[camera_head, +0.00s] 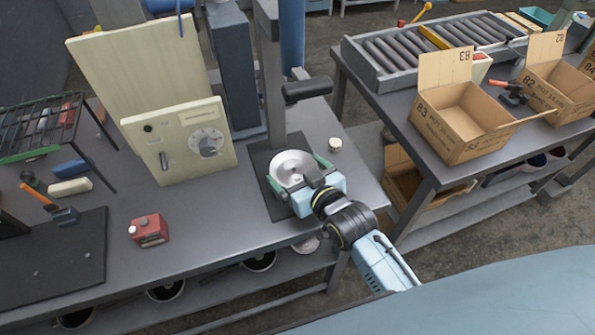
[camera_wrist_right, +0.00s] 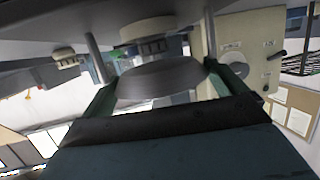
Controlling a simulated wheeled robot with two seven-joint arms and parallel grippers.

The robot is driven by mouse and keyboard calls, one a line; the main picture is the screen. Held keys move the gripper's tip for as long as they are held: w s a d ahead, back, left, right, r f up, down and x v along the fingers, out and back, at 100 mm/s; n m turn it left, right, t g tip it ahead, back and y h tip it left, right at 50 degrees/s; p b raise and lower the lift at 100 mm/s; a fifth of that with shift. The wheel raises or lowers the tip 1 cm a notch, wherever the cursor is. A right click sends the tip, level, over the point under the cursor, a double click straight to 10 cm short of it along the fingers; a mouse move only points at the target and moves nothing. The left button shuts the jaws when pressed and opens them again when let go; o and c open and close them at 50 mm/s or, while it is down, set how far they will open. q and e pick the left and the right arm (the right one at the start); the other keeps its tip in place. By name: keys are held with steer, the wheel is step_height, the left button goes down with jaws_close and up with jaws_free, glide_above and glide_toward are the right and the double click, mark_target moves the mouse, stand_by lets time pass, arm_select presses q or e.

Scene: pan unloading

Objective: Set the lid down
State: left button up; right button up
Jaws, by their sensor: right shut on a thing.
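The lid (camera_head: 288,164) is a round, shiny metal disc on the right part of the grey workbench, over the dark base plate (camera_head: 262,158) of a column stand. My right gripper (camera_head: 296,172) has its green fingers on either side of the lid and is shut on it. In the right wrist view the lid (camera_wrist_right: 158,88) shows as a grey dome between the two fingers. Whether the lid touches the surface below it cannot be told. My left gripper is not in view.
A small pale round object (camera_head: 335,145) stands just right of the lid. The stand's column (camera_head: 271,90) rises behind it. A cream panel with a dial (camera_head: 180,140) and a red box (camera_head: 148,230) are to the left. Open cardboard boxes (camera_head: 465,120) stand on another table.

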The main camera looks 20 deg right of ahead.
steer(key=shift+f, duration=0.45)
stand_by(0.3)
steer(key=shift+f+b, duration=0.2)
steer(key=shift+b, duration=0.15)
